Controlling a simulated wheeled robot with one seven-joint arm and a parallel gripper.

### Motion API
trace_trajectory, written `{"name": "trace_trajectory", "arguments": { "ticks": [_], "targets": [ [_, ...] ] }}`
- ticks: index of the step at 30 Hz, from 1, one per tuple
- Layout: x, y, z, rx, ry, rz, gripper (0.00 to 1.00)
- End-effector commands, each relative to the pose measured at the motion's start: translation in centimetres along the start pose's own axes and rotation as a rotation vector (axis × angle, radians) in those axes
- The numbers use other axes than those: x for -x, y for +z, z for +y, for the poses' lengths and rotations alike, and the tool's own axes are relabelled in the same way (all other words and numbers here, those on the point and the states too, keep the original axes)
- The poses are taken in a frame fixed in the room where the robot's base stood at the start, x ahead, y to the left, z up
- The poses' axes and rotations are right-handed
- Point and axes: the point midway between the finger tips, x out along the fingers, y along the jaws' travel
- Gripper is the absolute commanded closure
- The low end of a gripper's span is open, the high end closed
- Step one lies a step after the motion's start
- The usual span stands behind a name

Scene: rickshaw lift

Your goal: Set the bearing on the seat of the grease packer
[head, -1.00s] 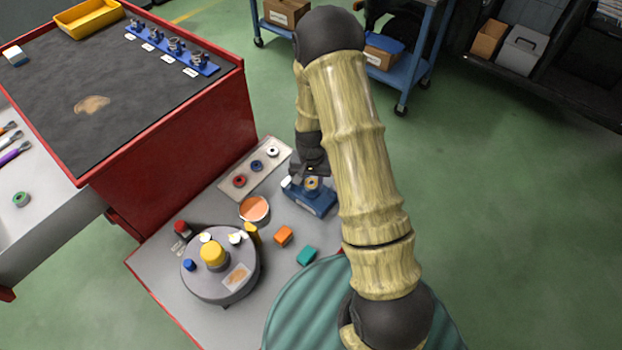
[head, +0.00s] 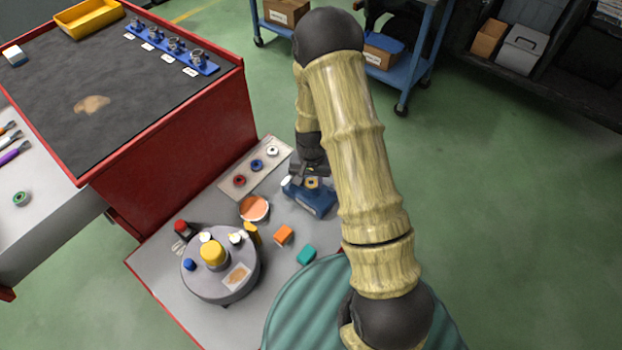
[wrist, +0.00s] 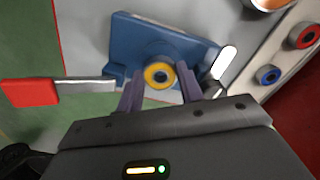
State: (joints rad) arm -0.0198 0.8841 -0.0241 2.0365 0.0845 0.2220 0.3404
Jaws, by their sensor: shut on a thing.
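The bearing, a ring with a yellow-orange face and dark centre (wrist: 158,75), is between the fingers of my gripper (wrist: 160,95) in the wrist view. My gripper is shut on it. The bearing also shows in the head view (head: 312,183). The blue grease packer (wrist: 140,40) lies right under the bearing, and in the head view it stands at the bench's right edge (head: 318,203). The bearing appears over the packer's round seat, which it mostly hides. I cannot tell whether it touches the seat. A lever with a red grip (wrist: 30,92) reaches left beside the packer.
A pale tray (head: 225,187) with red, blue and white rings lies beside the packer. An orange-filled dish (head: 254,208), a grey round turntable (head: 221,290) with small items, and orange (head: 284,235) and teal (head: 306,255) blocks stand nearby. A red cabinet (head: 190,150) rises behind left.

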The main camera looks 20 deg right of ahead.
Motion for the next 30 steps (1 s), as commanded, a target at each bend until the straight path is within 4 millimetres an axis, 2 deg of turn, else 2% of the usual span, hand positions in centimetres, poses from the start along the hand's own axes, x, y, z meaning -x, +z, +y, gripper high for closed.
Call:
{"name": "trace_trajectory", "arguments": {
  "ticks": [30],
  "targets": [
    [-1.10, 0.01, 0.00, 0.000, 0.000, 0.000, 0.86]
  ]
}}
